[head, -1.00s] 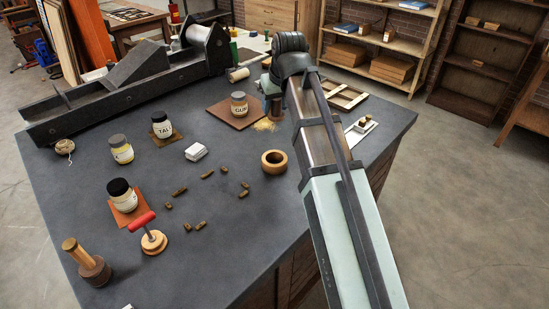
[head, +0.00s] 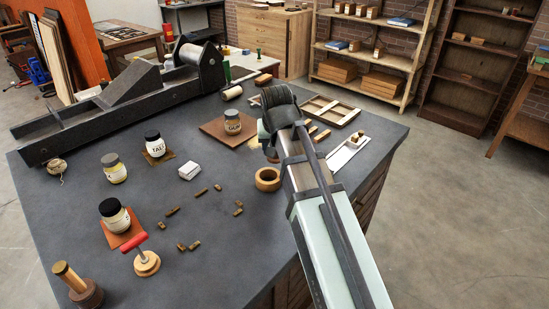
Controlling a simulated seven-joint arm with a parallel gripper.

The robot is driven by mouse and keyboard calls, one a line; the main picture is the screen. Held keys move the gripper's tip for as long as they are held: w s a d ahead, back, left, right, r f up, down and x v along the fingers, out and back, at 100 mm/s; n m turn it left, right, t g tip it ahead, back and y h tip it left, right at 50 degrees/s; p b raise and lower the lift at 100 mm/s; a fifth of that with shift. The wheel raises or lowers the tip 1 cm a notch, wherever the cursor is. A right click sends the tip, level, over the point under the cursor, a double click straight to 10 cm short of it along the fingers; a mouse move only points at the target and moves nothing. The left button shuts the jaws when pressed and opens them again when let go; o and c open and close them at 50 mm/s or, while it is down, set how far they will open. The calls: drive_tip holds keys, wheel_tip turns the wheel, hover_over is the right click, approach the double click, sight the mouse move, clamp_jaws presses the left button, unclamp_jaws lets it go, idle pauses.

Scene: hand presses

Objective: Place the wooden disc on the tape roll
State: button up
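The tape roll (head: 268,179) is a tan ring lying flat on the dark bench, just left of my arm; its centre hole looks empty. A round wooden disc-like piece (head: 147,263) lies near the bench's front left. A red-handled tool (head: 140,244) stands on or is part of it; I cannot tell which. No other wooden disc shows clearly. My gripper (head: 271,153) is mostly hidden behind my arm's dark joint, behind the tape roll in the picture. Its fingers and anything between them cannot be made out.
Jars stand at the left, one on an orange card (head: 121,229). Another jar (head: 232,122) stands on a brown board (head: 212,132). Small brown blocks (head: 217,187) and a white block (head: 189,171) lie mid-bench. A long dark press (head: 130,105) lines the back. A wooden frame (head: 333,110) lies right.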

drive_tip(key=shift+f, duration=2.05)
drive_tip(key=shift+f, duration=0.15)
drive_tip(key=o, duration=1.1)
drive_tip(key=shift+c, duration=0.2)
drive_tip(key=v, duration=1.2)
